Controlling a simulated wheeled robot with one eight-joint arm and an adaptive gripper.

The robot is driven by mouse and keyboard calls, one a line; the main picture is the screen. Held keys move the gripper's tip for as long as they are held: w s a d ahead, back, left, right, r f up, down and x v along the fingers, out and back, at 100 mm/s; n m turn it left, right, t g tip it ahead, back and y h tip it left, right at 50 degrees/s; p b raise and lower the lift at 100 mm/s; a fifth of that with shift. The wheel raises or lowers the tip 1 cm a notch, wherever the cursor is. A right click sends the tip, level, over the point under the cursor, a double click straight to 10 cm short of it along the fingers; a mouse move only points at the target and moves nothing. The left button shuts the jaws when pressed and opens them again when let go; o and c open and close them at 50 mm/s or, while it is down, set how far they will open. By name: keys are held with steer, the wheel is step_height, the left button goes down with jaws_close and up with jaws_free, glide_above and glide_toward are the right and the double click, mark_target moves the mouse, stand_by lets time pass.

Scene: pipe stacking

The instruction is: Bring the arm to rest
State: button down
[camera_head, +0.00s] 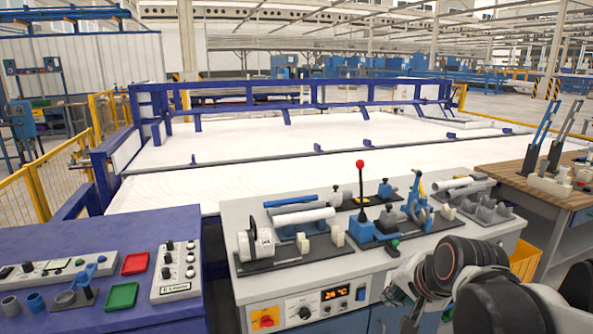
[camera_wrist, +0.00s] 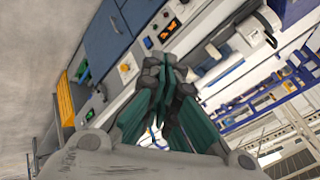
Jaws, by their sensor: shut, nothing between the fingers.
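My gripper (camera_wrist: 167,74) is shut and empty in the wrist view, its dark fingertips close together and green inner sides below them. My arm (camera_head: 455,268) is folded at the lower right of the head view, in front of the right end of the grey workbench (camera_head: 300,277). The gripper itself is hard to make out in the head view. In the wrist view the tilted bench front with its control panel lies beyond the fingertips; I see no contact.
The bench carries a white pipe (camera_head: 304,216), a red-knobbed lever (camera_head: 361,185) and a blue clamp (camera_head: 417,203). A blue table (camera_head: 60,248) with a button box (camera_head: 178,272) stands left. A wooden-topped table (camera_head: 512,170) stands right, and an orange bin (camera_head: 525,262) is near my arm.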

steer(key=s+n+h, duration=0.1)
steer(key=s+n, duration=0.8)
steer(key=s, duration=0.5)
steer(key=shift+f+g, duration=0.15)
steer(key=shift+g, duration=0.15)
